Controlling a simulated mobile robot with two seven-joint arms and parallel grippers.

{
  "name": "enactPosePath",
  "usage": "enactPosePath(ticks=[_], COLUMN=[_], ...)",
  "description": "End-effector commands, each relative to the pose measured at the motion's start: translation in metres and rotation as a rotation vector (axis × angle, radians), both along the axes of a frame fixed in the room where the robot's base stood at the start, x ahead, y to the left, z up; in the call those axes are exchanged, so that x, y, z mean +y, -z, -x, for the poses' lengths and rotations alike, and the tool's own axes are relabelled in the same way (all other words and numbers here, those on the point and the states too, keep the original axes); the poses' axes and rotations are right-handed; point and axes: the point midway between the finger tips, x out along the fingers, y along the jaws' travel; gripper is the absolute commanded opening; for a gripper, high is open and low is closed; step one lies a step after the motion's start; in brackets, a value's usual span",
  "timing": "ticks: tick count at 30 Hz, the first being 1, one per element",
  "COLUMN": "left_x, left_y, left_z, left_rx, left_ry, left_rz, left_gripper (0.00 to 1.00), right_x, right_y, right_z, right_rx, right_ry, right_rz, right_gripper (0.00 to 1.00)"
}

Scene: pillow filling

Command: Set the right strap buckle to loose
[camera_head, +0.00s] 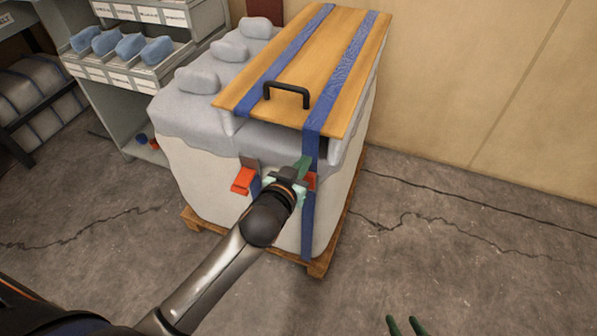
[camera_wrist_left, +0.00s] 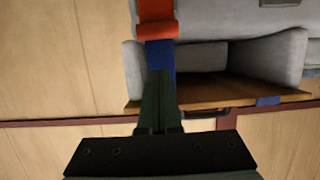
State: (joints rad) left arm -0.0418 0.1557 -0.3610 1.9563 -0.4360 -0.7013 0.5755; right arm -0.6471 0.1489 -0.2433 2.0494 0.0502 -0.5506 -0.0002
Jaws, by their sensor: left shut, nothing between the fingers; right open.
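The right strap buckle (camera_head: 312,181) is orange-red and sits on the right blue strap (camera_head: 309,225) at the front of the wrapped load. My left gripper hides much of it in the head view. My left gripper (camera_head: 303,166) is shut and empty, in front of the strap beside this buckle. In the left wrist view an orange-red buckle (camera_wrist_left: 157,22) is at the top, with a blue strap (camera_wrist_left: 160,56) below it. The closed green fingers (camera_wrist_left: 158,82) overlap the strap; contact cannot be told. My right gripper (camera_head: 405,326) is open at the bottom edge, away from the load.
The left buckle (camera_head: 243,180) juts from the front. A wooden board (camera_head: 293,65) with a black handle (camera_head: 287,92) lies on top under both straps. The load stands on a wooden pallet (camera_head: 318,268). Shelves with blue items stand left; the floor at right is clear.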

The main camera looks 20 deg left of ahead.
Motion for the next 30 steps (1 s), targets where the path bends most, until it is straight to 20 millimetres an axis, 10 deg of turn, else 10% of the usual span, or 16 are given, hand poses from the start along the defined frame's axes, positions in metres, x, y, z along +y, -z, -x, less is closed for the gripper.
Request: enactPosePath(ticks=[10,30], left_x=[-0.001,-0.001], left_y=[0.018,0.039], left_z=[-0.055,-0.019], left_rx=[-0.002,0.000], left_ry=[0.000,0.001], left_rz=[-0.002,0.001], left_gripper=[0.00,0.00], right_x=[-0.002,-0.004], right_y=[0.007,0.015], right_z=[-0.001,0.004], right_rx=[-0.007,0.006], right_ry=[0.007,0.009], right_rz=[-0.002,0.003], right_gripper=[0.50,0.50])
